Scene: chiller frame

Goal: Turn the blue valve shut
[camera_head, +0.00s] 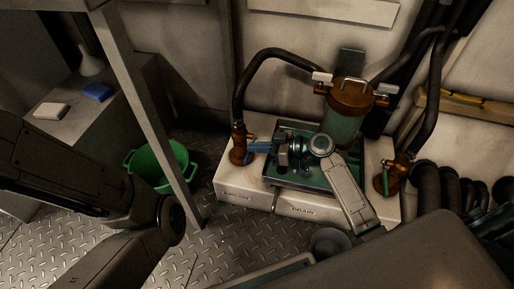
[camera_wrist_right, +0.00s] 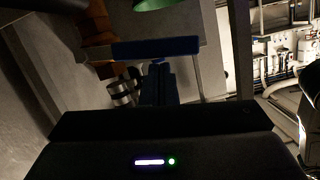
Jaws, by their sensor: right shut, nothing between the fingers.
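The blue valve handle (camera_head: 259,147) is on the copper pipe fitting (camera_head: 238,153) at the left end of the white base. In the right wrist view a blue bar (camera_wrist_right: 155,47), the handle, lies crosswise just beyond my fingers.
A green canister with a copper lid (camera_head: 351,97) stands behind my right arm. Another copper fitting (camera_head: 388,178) is at the right end of the base. A green bucket (camera_head: 160,168) stands on the floor behind a slanted grey post (camera_head: 146,110). Black hoses arch above.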

